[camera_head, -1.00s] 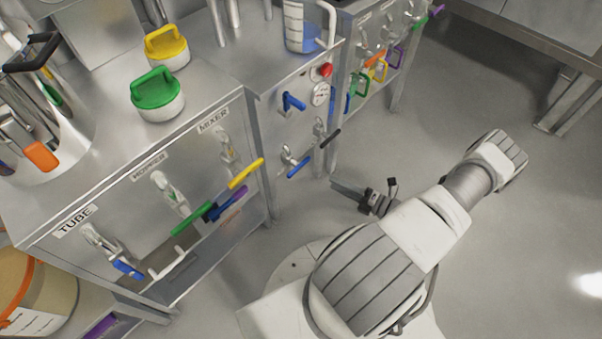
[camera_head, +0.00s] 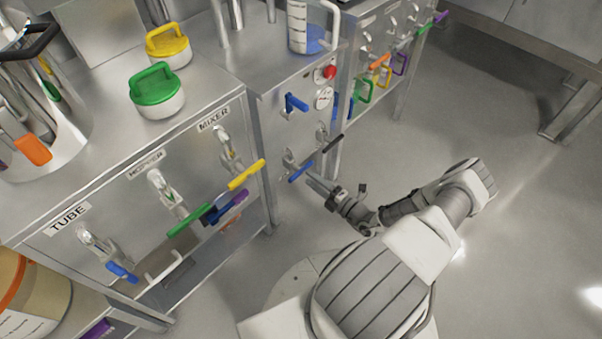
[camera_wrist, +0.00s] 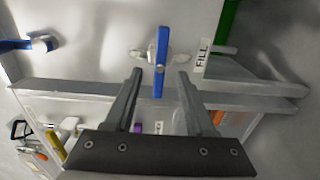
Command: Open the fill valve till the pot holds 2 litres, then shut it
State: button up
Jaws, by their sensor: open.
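The fill valve's blue handle (camera_wrist: 159,62) stands upright in the wrist view beside a FILL label (camera_wrist: 203,55). My gripper (camera_wrist: 159,74) is open, its fingertips on either side of the handle's lower part in the picture; contact cannot be told. In the head view my gripper (camera_head: 316,183) is close to the lower blue handle (camera_head: 301,172) on the steel panel. The pot (camera_head: 307,28), a clear graduated vessel with a white handle, stands on top and holds some blue liquid. Its exact level is too small to read.
A second blue handle (camera_head: 296,103), a red button (camera_head: 329,72) and a round gauge (camera_head: 323,97) are on the same panel. A black-handled valve (camera_head: 331,144) is just right of the lower blue handle. The floor (camera_head: 490,120) to the right is clear.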

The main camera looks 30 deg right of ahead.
aim_at(302, 173)
jog(key=shift+b+x, duration=0.5)
jog(key=shift+x, duration=2.15)
grip_shut()
